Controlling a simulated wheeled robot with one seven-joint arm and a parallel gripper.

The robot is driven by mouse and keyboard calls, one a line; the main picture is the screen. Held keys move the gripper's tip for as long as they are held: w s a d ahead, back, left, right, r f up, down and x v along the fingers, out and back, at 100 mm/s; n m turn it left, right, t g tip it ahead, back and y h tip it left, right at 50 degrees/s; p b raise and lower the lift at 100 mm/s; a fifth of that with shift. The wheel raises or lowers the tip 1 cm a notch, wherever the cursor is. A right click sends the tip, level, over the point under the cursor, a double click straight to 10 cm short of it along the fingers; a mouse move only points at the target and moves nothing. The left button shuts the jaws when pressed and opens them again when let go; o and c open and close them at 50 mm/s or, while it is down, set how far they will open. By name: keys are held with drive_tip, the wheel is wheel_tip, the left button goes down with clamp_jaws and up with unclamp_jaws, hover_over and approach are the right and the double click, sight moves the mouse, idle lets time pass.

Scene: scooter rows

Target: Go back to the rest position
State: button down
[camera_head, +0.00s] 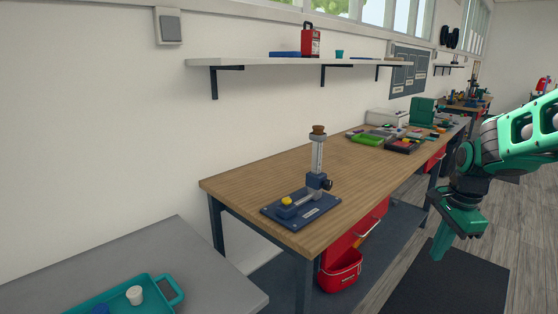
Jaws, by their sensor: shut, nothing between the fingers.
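My gripper (438,251) hangs at the end of my green arm at the right, pointing down. It is shut and empty, over the dark floor mat and in front of the workbench. Nothing touches it that I can see. A wooden-topped workbench (240,185) runs from the middle of the view to the back right. A blue stand with an upright column (317,160) is on its near end.
A grey table (200,262) at the lower left bears a teal tray (176,290) with a white cup (135,294). A red bin (340,272) is under the workbench. A wall shelf (260,63) hangs above. A dark mat (450,285) covers clear floor at the right.

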drive_tip(key=s+d+n+g, duration=0.1)
drive_tip(key=s+n, duration=1)
drive_tip(key=s, duration=1.4)
drive_tip(key=shift+s+d+r+g, duration=0.15)
drive_tip(key=shift+s+r+g, duration=0.15)
drive_tip(key=shift+s, duration=0.05)
